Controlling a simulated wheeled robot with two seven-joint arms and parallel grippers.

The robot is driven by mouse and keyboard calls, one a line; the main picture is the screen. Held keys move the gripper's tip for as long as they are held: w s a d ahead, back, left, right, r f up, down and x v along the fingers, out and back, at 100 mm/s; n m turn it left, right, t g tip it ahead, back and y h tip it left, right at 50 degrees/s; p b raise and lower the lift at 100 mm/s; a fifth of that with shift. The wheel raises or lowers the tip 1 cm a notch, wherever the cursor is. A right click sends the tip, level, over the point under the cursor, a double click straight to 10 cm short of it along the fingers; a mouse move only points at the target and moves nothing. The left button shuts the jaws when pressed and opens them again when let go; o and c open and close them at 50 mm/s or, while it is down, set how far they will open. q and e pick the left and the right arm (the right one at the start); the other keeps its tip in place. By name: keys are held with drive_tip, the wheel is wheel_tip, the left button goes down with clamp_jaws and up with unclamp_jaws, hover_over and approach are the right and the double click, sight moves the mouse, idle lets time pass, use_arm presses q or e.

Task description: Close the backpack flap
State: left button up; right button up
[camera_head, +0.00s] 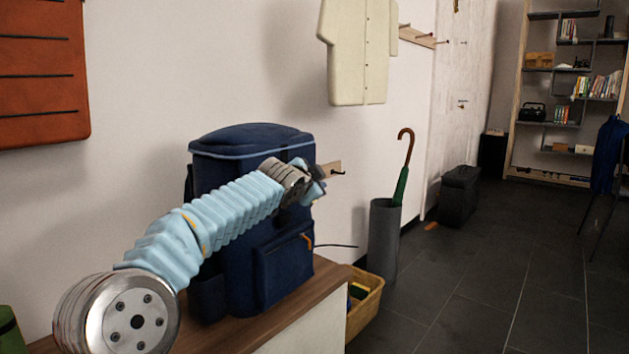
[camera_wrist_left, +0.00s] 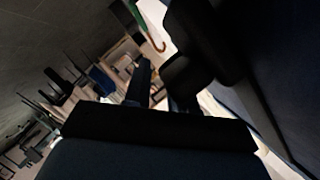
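The dark blue backpack (camera_head: 283,265) stands upright on a wooden bench top. Its domed top flap (camera_head: 250,137), edged with light blue piping, lies over the top of the bag; no open gap shows from here. My left gripper (camera_head: 314,186) is in front of the bag's upper right side, below the flap edge, with my arm crossing the bag's front. I cannot tell whether it touches the bag. The left wrist view is dark, with black gripper parts (camera_wrist_left: 160,92) and a dark blue surface (camera_wrist_left: 292,70) close on the right. My right gripper is not in view.
The bench (camera_head: 318,287) ends just right of the bag. A yellow bin (camera_head: 368,308) and a grey umbrella stand (camera_head: 384,240) with a green umbrella (camera_head: 401,186) stand beyond it. The floor at right is mostly clear.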

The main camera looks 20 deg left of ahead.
use_arm(q)
drive_tip(key=shift+o, duration=0.9)
drive_tip(key=shift+a+f, duration=0.3)
drive_tip(key=shift+f, duration=0.05)
drive_tip(key=shift+r, duration=0.1)
drive_tip(key=shift+s+r, duration=0.1)
drive_tip(key=shift+s, duration=0.15)
drive_tip(key=v, duration=1.3)
drive_tip(key=shift+d, duration=0.15)
drive_tip(key=shift+r, duration=0.1)
